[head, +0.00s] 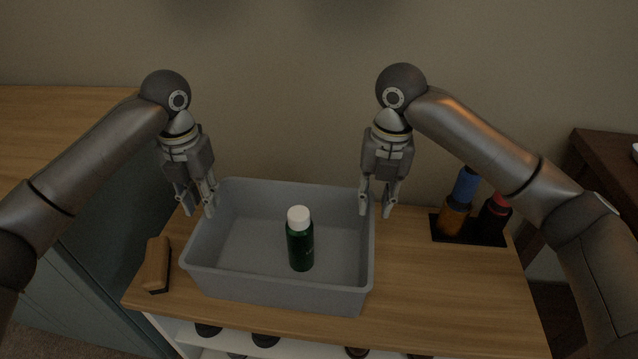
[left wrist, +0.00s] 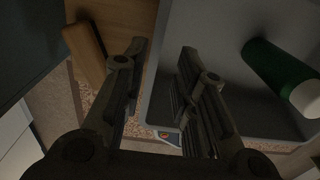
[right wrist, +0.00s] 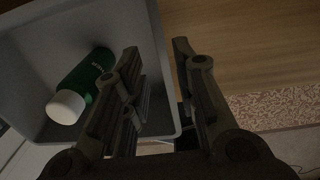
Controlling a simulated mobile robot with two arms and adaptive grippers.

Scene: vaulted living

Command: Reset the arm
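My left gripper (head: 199,206) hangs fingers-down at the left rim of the grey bin, open and empty. In the left wrist view its fingers (left wrist: 158,85) are apart with nothing between them. My right gripper (head: 377,206) hangs fingers-down at the bin's right rim, open and empty. Its fingers (right wrist: 157,75) are also apart in the right wrist view. The grey bin (head: 275,293) stands on the wooden tabletop. A green bottle with a white cap (head: 300,245) stands inside it. The bottle also shows in the left wrist view (left wrist: 270,65) and the right wrist view (right wrist: 88,75).
A wooden brush-like block (head: 156,264) lies left of the bin. At the right, a dark tray (head: 484,238) holds an amber bottle with a blue cap (head: 456,212) and a dark red-capped bottle (head: 493,219). A wall is behind.

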